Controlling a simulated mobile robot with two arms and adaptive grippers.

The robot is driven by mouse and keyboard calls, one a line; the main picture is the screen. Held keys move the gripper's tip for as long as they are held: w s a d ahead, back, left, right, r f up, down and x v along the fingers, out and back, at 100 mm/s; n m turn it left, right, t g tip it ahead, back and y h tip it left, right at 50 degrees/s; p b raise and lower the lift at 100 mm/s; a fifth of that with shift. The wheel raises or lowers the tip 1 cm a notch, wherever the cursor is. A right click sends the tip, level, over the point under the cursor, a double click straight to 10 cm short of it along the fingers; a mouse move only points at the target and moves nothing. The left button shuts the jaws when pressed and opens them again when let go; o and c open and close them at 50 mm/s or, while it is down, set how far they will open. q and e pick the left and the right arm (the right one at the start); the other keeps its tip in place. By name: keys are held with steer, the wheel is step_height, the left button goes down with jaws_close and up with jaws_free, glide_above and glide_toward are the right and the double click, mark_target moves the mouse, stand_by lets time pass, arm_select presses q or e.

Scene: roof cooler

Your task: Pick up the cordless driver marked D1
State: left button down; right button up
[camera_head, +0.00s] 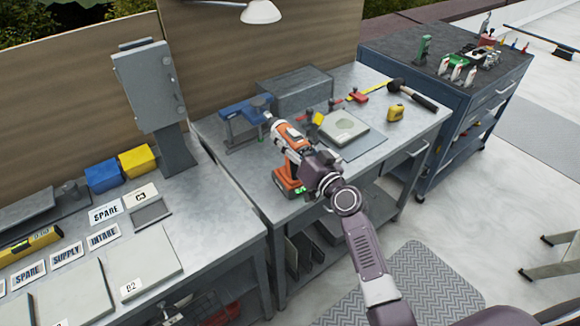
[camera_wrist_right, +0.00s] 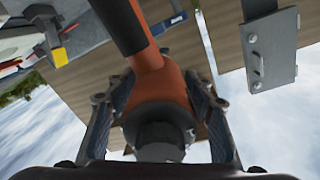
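An orange and black cordless driver (camera_head: 291,142) with a battery at its foot is at the front left part of the right-hand workbench. No D1 mark can be read on it. My right gripper (camera_head: 312,163) reaches it from the right, around its upper body. In the right wrist view the driver's orange body (camera_wrist_right: 165,95) lies between the two fingers (camera_wrist_right: 160,105) of my right gripper, which close in on both sides. I cannot tell whether the battery touches the bench or hangs just above it. My left gripper is in neither view.
A left bench carries labels and yellow and blue bins. A tool cart (camera_head: 480,75) stands at right.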

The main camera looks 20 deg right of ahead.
jaws_close()
steer(key=shift+w+d+r, duration=0.1)
steer(key=shift+r, duration=0.15)
